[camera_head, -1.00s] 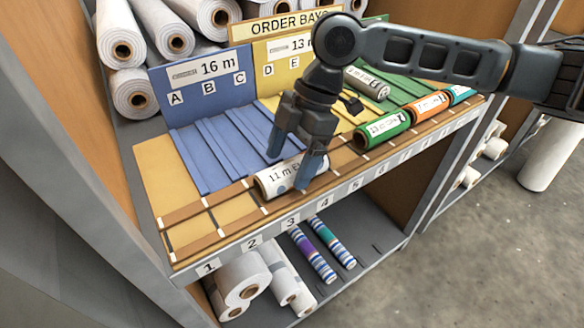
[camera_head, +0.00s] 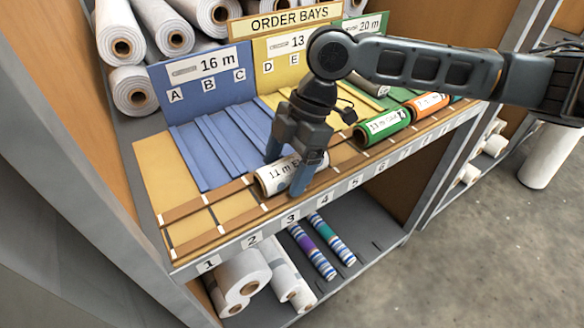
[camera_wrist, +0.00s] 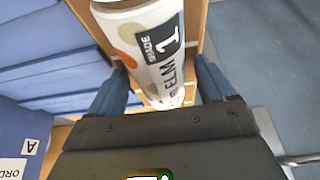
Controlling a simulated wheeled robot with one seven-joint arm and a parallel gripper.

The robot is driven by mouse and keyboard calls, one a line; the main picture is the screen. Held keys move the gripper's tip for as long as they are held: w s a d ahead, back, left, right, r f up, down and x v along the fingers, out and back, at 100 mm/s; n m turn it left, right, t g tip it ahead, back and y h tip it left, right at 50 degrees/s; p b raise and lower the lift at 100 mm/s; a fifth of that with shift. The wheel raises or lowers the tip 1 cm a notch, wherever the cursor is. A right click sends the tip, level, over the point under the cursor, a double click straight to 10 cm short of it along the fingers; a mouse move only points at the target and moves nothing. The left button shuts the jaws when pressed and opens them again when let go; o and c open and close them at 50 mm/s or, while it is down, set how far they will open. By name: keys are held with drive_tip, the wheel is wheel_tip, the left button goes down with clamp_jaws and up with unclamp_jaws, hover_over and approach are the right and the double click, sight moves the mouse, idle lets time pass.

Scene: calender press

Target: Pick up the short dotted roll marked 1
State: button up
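In the head view this roll (camera_head: 270,181) lies on the front rail of the shelf, above slot label 3. My gripper (camera_head: 287,170) points down over the roll. In the wrist view my gripper (camera_wrist: 162,88) has one blue finger on each side of the roll, with small gaps visible, so it looks open. The near finger hides part of the roll in the head view.
A green roll (camera_head: 384,126) and an orange roll (camera_head: 428,104) lie further right on the rail. Blue bays (camera_head: 215,140) slope up behind. Two striped rolls (camera_head: 322,245) and white rolls (camera_head: 243,275) lie on the shelf below. The rail left of the roll is clear.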

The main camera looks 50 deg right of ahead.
drive_tip(key=c, duration=1)
drive_tip(key=shift+r, duration=0.2)
